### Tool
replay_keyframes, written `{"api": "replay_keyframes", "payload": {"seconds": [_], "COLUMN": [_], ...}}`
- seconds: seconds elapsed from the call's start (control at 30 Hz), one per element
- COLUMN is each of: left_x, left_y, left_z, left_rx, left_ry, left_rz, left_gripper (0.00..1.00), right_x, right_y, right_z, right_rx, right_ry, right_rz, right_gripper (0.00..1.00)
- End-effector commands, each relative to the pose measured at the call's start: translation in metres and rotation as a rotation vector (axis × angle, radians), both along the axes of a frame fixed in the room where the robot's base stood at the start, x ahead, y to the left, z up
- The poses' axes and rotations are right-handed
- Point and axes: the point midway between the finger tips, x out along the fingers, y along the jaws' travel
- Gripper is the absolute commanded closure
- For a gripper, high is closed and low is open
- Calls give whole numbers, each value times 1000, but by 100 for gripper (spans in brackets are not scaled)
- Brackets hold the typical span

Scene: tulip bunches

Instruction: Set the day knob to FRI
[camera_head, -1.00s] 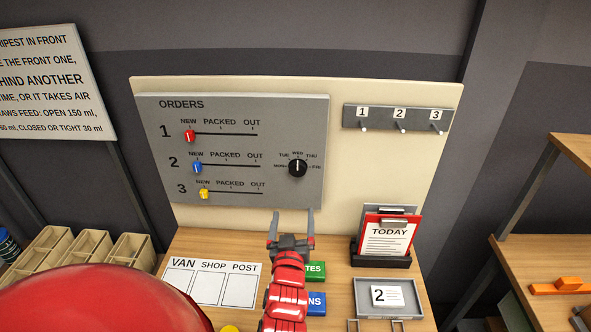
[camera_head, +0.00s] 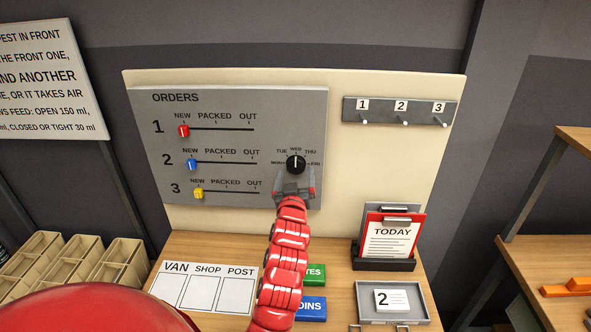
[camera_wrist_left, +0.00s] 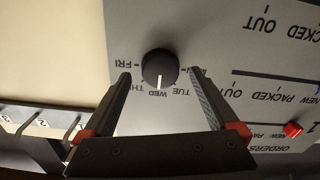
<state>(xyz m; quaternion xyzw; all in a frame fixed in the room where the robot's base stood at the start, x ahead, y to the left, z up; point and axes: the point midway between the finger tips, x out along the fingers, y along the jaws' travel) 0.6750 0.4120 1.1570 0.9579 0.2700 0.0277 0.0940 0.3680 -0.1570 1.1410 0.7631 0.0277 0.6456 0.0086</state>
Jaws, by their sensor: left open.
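The day knob (camera_head: 296,162) is a black round knob with a white pointer line, on the right part of the grey ORDERS panel (camera_head: 232,108). Its pointer is at WED. The FRI mark shows to the side of the knob in the left wrist view, where the picture is upside down. My left gripper (camera_head: 296,174) is open, in front of the panel at the knob. In the left wrist view its fingertips (camera_wrist_left: 160,74) stand on either side of the knob (camera_wrist_left: 160,68), with gaps visible. My right gripper is not in view.
Red (camera_head: 183,131), blue (camera_head: 191,164) and yellow (camera_head: 198,194) sliders sit at NEW on the panel. A numbered hook rail (camera_head: 400,111) is to the right. Below stand a TODAY clipboard (camera_head: 388,240), a grey tray (camera_head: 365,310) and a VAN SHOP POST sheet (camera_head: 203,287).

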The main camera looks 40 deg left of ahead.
Motion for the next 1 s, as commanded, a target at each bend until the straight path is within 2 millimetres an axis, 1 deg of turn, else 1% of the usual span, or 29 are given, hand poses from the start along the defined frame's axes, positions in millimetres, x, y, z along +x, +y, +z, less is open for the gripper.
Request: {"api": "replay_keyframes", "payload": {"seconds": [0.03,0.2,0.5,0.57,0.6,0.77,0.9,1.0], "left_x": [5,13,15,15,15,15,15,15], "left_y": [3,9,9,9,9,9,9,9], "left_z": [0,-1,-1,-1,-1,-2,-2,-2], "left_rx": [-2,-2,-1,-1,-1,-1,-1,-1], "left_ry": [4,3,0,1,1,2,2,2], "left_rz": [1,1,1,1,1,1,1,1], "left_gripper": [6,6,6,15,22,51,76,92], "right_x": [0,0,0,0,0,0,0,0], "right_y": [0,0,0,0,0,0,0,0], "right_z": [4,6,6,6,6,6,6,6], "right_rx": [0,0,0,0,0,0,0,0], "right_ry": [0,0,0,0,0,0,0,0], "right_rz": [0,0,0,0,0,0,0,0], "right_gripper": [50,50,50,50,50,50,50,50]}}
